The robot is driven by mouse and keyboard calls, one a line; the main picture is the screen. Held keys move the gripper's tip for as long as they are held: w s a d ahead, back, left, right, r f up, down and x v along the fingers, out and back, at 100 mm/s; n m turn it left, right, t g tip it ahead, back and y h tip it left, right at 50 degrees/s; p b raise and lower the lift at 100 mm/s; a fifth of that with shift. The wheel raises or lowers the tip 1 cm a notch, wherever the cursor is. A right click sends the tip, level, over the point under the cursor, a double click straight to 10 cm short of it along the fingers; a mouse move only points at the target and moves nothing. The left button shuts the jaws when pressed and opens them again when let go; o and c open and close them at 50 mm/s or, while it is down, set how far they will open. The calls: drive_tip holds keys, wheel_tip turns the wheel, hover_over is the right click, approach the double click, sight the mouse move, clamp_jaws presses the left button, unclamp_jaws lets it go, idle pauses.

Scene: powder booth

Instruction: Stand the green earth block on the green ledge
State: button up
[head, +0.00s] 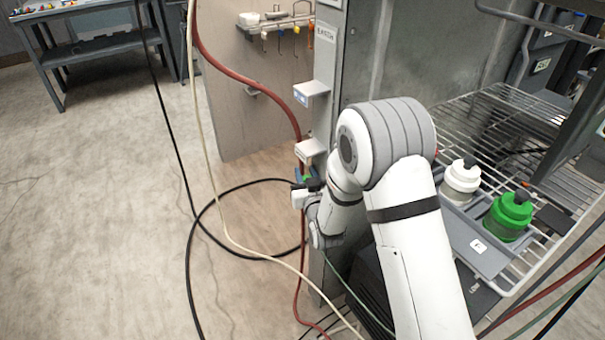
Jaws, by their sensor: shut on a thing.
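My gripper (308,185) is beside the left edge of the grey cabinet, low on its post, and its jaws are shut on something. A small green piece (307,177) shows at the jaws and looks like the green earth block, mostly covered by the fingers and wrist. Bluish parts flank it; whether they belong to a ledge or the block I cannot tell. Two pale ledges stick out from the post above: an upper ledge (311,89) with a bluish mark and a lower ledge (310,148) just above my gripper. No ledge shows clearly as green.
A red hose (268,88), black cable (172,120) and cream cable (208,160) hang left of the post. A wire rack (490,115) with a white-lidded bottle (461,180) and a green bottle (508,216) stands right. Hooks (278,25) line the panel behind.

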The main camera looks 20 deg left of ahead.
drive_tip(key=shift+d+f+b, duration=0.25)
drive_tip(key=shift+f+b, duration=0.35)
drive_tip(key=shift+b, duration=0.1)
idle(0.5)
drive_tip(key=o, duration=0.5)
drive_tip(key=shift+o, duration=2.1)
drive_tip(key=shift+s+d+f, duration=0.1)
drive_tip(key=shift+s+d, duration=0.05)
drive_tip(key=shift+s, duration=0.1)
drive_tip(key=v, duration=0.6)
drive_tip(key=shift+s+r, duration=0.15)
drive_tip(key=shift+r, duration=0.15)
drive_tip(key=shift+s+d, duration=0.1)
drive_tip(key=shift+s, duration=0.3)
